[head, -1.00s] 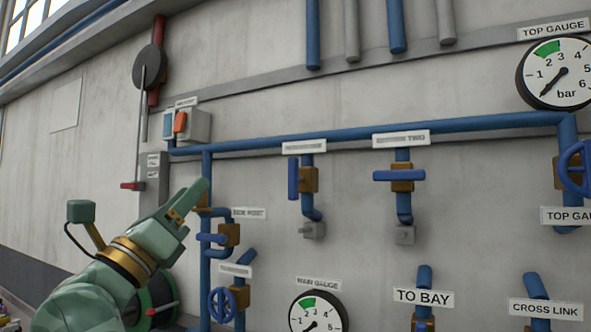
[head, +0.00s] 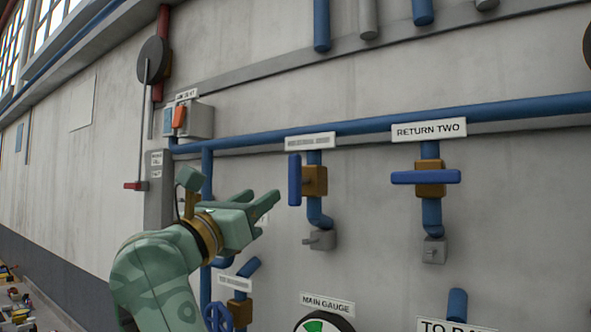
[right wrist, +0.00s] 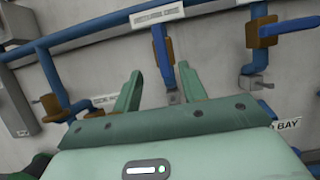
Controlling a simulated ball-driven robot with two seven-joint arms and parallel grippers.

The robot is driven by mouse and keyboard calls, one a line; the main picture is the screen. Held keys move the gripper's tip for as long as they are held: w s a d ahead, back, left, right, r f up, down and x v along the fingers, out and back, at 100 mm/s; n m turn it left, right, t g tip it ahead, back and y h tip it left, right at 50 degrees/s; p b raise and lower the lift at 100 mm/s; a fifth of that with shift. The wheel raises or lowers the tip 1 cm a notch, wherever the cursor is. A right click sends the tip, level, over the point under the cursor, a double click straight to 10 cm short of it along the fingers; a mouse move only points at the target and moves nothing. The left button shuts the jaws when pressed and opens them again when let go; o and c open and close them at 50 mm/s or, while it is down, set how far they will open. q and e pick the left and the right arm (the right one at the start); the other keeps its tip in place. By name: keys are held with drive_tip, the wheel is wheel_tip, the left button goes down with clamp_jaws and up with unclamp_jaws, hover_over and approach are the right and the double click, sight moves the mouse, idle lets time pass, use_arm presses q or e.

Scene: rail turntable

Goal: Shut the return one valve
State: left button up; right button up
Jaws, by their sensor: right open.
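The return one valve has a blue lever (head: 294,180) standing upright, in line with its pipe, on a brass body (head: 315,181). The blurred white label (head: 310,141) is above it. In the right wrist view the lever (right wrist: 161,50) shows beyond the fingertips. My right gripper (head: 262,199) is open and empty, below and left of the lever and apart from it. In the right wrist view its fingers (right wrist: 160,72) point up toward the valve from either side. My left gripper is in neither view.
The return two valve (head: 426,178) to the right has its lever crosswise. A long blue pipe (head: 380,125) runs above both valves. A grey switch box (head: 200,121) is up left. The main gauge (head: 322,323) is below. The wall between the two valves is bare.

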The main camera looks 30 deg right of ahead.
sight(292, 176)
drive_tip(key=p+x, duration=0.4)
drive_tip(key=x, duration=0.8)
drive_tip(key=shift+s+f, duration=0.1)
drive_tip(key=shift+s, duration=0.05)
drive_tip(key=shift+w+d, duration=0.3)
drive_tip(key=shift+d, duration=0.2)
clamp_jaws()
